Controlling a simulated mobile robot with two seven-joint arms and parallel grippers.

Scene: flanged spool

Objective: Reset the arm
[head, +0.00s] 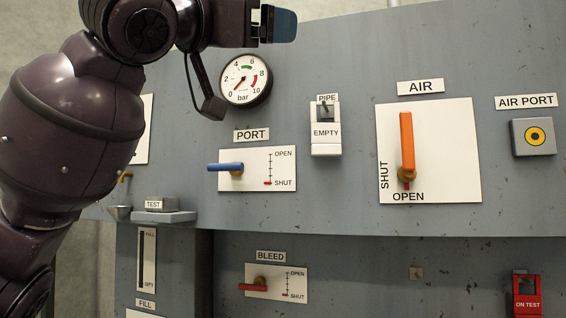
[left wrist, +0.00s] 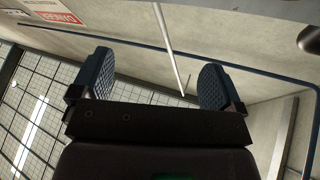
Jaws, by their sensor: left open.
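My left arm (head: 75,120) comes in from the left in the head view and reaches up in front of the grey panel. My left gripper (head: 278,25) is at the top, above the pressure gauge, pointing right. In the left wrist view its two blue padded fingers (left wrist: 158,88) stand wide apart with nothing between them. My right gripper is in neither view.
The grey panel (head: 330,55) carries a gauge (head: 246,80) with its needle near 0, a blue PORT lever (head: 226,168), an upright orange AIR lever (head: 407,140) and a red BLEED lever (head: 254,287). A small shelf (head: 165,216) juts out below left.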

